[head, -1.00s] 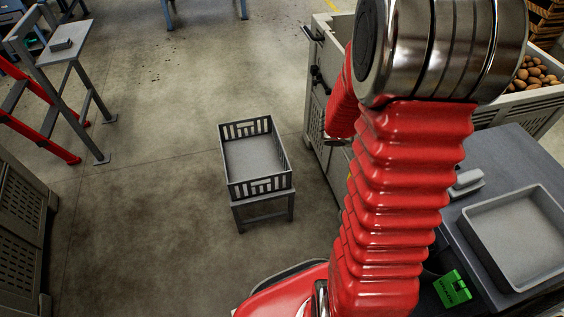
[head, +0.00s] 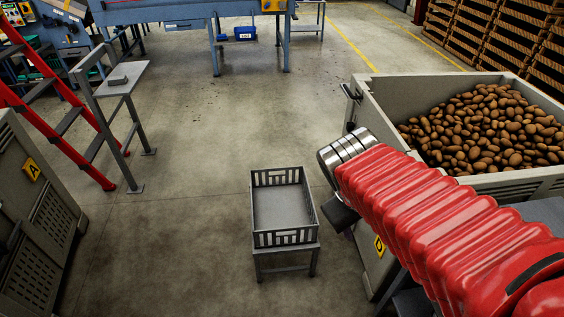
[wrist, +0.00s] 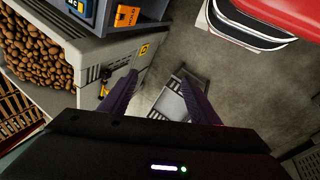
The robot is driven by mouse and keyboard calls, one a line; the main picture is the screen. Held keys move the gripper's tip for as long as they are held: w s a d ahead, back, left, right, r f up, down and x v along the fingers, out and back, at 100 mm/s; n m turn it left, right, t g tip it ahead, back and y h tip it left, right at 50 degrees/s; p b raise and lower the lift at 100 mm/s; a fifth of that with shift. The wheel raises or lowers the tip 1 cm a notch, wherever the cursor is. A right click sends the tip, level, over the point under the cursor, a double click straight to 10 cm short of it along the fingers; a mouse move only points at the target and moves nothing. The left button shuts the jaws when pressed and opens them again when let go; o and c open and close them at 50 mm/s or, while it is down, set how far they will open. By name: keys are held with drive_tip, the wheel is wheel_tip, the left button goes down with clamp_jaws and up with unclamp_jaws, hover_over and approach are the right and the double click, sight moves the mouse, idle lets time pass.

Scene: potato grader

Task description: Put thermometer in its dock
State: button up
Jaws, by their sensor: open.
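I cannot make out a thermometer for certain in either view, nor a dock that is clearly its own. My gripper (wrist: 155,92) is open and empty in the wrist view, with its two dark purple fingers wide apart over the floor. In the head view only a dark part of it (head: 338,214) shows beyond my red arm, left of the potato bin. A small yellow and black item (wrist: 104,87) is at the bin's side in the wrist view, left of the fingers; I cannot tell what it is. A small grey block (head: 118,81) lies on a stand at the far left.
A grey slatted crate (head: 284,239) stands on a low stand. The potato bin (head: 375,105) is at right, with a yellow D label (head: 380,246). A red ladder (head: 62,110) and a grey bin (head: 38,225) are at left. Open floor lies between.

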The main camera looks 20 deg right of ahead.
drive_tip(key=a+r+m+t+y, duration=0.2)
drive_tip(key=a+r+t+y, duration=0.1)
drive_tip(key=a, duration=0.9)
wheel_tip(320, 180, up, 2)
drive_tip(key=shift+s+a+r+y, duration=0.1)
drive_tip(key=shift+s+a+y, duration=0.2)
drive_tip(key=shift+y, duration=0.4)
drive_tip(key=shift+d, duration=0.1)
idle(0.5)
